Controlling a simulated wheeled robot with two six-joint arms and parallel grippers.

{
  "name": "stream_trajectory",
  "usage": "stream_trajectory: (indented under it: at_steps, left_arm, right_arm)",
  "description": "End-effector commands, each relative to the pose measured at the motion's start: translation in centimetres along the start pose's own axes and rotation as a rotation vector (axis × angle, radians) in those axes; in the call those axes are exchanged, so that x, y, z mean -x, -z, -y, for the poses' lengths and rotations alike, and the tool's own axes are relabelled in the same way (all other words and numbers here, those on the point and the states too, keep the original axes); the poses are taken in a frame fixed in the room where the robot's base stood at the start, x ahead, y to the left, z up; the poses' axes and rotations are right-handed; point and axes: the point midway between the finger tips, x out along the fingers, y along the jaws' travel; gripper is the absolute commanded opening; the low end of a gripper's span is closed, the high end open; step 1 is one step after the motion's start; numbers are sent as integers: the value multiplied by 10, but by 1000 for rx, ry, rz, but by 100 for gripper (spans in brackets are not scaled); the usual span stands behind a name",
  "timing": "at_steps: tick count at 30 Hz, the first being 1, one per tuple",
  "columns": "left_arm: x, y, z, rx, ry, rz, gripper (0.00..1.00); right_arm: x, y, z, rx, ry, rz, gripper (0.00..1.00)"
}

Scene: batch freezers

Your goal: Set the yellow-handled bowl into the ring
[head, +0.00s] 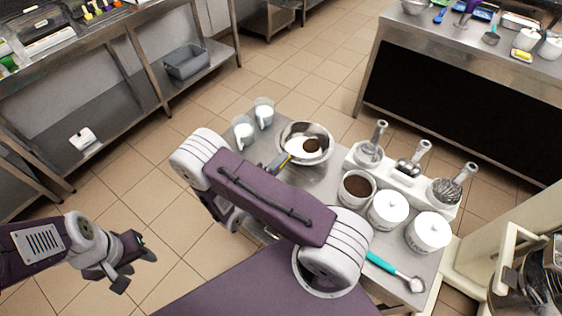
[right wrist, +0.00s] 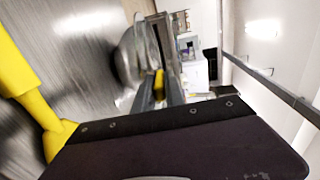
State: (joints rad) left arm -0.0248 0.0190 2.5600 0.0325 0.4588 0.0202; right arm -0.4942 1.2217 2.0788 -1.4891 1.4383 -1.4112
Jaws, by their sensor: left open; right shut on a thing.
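In the head view a steel bowl (head: 322,131) with white and brown contents stands on the steel cart top. A small yellow part (head: 289,152) shows at its near left side. My right gripper (head: 281,159) is shut on that yellow part, at the bowl's edge; my arm hides much of it. In the right wrist view yellow (right wrist: 158,83) shows between the fingers, and a larger yellow piece (right wrist: 18,88) lies at the left against steel. I cannot tell which object that piece belongs to. My left gripper (head: 134,268) is open and empty over the floor. I cannot make out the ring.
On the cart (head: 333,178), two white-filled cups (head: 264,114) stand left of the bowl. A machine (head: 535,275) is at the right edge.

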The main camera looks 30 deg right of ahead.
Motion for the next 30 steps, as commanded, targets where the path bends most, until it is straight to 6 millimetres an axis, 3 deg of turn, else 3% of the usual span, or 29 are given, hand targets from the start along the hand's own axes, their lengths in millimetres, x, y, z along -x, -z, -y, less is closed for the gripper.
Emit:
stream_trajectory:
  at_steps: [27, 28, 30]
  left_arm:
    - [-8, -1, 0, 0, 0, 0, 42]
    - [-8, -1, 0, 0, 0, 0, 42]
    - [-8, -1, 0, 0, 0, 0, 42]
  right_arm:
    - [-2, 0, -14, 1, -5, 0, 0]
    - [-2, 0, -14, 1, -5, 0, 20]
    - [-2, 0, -14, 1, -4, 0, 39]
